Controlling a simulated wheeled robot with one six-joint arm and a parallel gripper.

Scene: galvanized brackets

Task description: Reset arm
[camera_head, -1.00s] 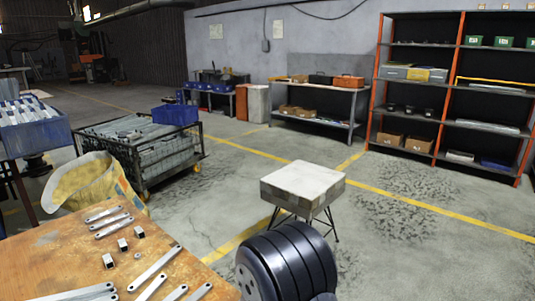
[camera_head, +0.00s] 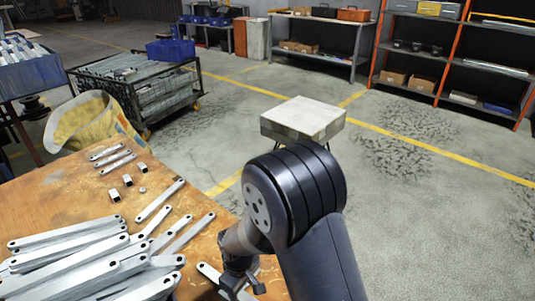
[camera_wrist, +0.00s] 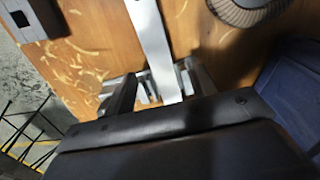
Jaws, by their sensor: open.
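My gripper (camera_head: 240,286) is low over the right part of the wooden table (camera_head: 50,195), at the lower edge of the head view. It is open. In the wrist view the fingers (camera_wrist: 160,88) reach over the wood, and a long flat galvanized bracket (camera_wrist: 150,35) shows beyond and between them. I cannot tell whether they touch it. In the head view one bracket (camera_head: 209,271) lies partly hidden beside my gripper. Several brackets are piled (camera_head: 95,262) at the table's front left, and more lie loose (camera_head: 160,200) near the middle.
Small square metal pieces (camera_head: 113,195) lie on the table. A yellowish sack (camera_head: 95,125) stands behind it. A white-topped stool (camera_head: 303,119) stands on the floor beyond my arm. A wire cart (camera_head: 135,85) is at the left, shelves (camera_head: 455,60) at the back right. The right floor is open.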

